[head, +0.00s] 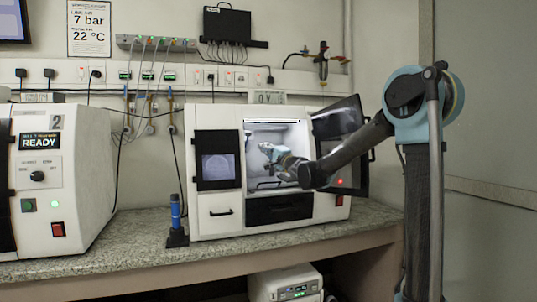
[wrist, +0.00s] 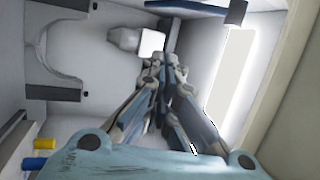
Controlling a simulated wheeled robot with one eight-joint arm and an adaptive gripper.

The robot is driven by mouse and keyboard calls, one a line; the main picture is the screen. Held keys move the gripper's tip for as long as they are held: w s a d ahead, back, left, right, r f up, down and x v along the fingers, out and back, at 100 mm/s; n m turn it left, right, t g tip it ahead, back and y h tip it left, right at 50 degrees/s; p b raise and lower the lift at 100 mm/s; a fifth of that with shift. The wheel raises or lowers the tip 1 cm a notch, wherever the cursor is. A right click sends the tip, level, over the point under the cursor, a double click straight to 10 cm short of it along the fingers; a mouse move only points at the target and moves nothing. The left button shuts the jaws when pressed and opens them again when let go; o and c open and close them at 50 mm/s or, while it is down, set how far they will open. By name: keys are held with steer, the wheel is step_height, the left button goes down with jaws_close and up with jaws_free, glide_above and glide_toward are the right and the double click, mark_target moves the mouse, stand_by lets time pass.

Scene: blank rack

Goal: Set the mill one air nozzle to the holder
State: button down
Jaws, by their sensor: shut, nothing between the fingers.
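Mill one (head: 215,215) is the white machine in the middle of the counter, its dark door (head: 340,120) swung open to the right. My gripper (head: 266,150) reaches into its lit chamber. In the wrist view my gripper (wrist: 164,62) is shut, with nothing between the fingertips. A grey C-shaped fixture (wrist: 48,77), apparently the holder, is at the upper left of that view. A small grey piece with a white face (wrist: 125,38) lies just beyond the fingertips, possibly the air nozzle; I cannot tell whether they touch it.
Yellow (wrist: 44,143) and blue (wrist: 35,164) cylinders show at the wrist view's lower left. A blue upright tool (head: 175,212) stands in a black base left of mill one. A second white machine (head: 85,170), marked 2, stands farther left.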

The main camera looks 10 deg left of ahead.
steer(key=shift+s+a+r, duration=0.15)
steer(key=shift+s+a, duration=0.05)
steer(key=shift+a, duration=1)
steer(key=shift+s+a+r, duration=0.15)
steer(key=shift+a, duration=1.05)
steer(key=shift+s+f, duration=0.15)
steer(key=shift+s, duration=0.45)
